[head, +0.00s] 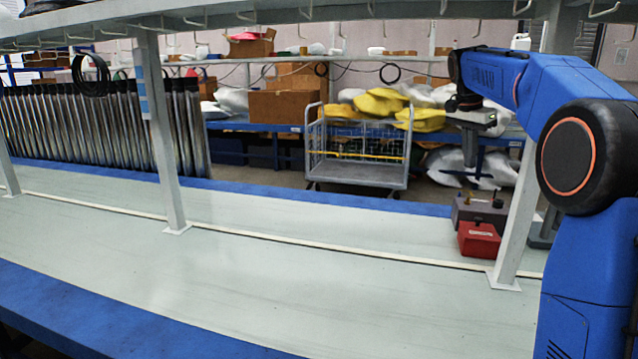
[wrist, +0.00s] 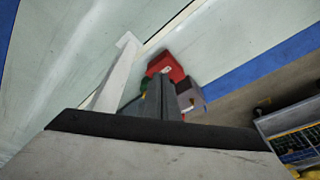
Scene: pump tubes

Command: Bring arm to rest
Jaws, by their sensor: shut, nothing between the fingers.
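My blue arm (head: 520,85) comes in from the right in the head view and reaches over the bench, with its wrist turned down. My gripper (head: 470,176) hangs in the air beyond the right white post, above and behind the red box. It is shut and empty. In the wrist view my gripper (wrist: 162,98) points at the bench, and its fingers overlap part of the red and grey boxes behind them.
A red box (head: 479,240) and a grey box (head: 481,211) stand by the right white post (head: 516,215). A left post (head: 160,130) holds the rack. Metal tubes (head: 100,125) stand at left. A wire cart (head: 358,150) is behind.

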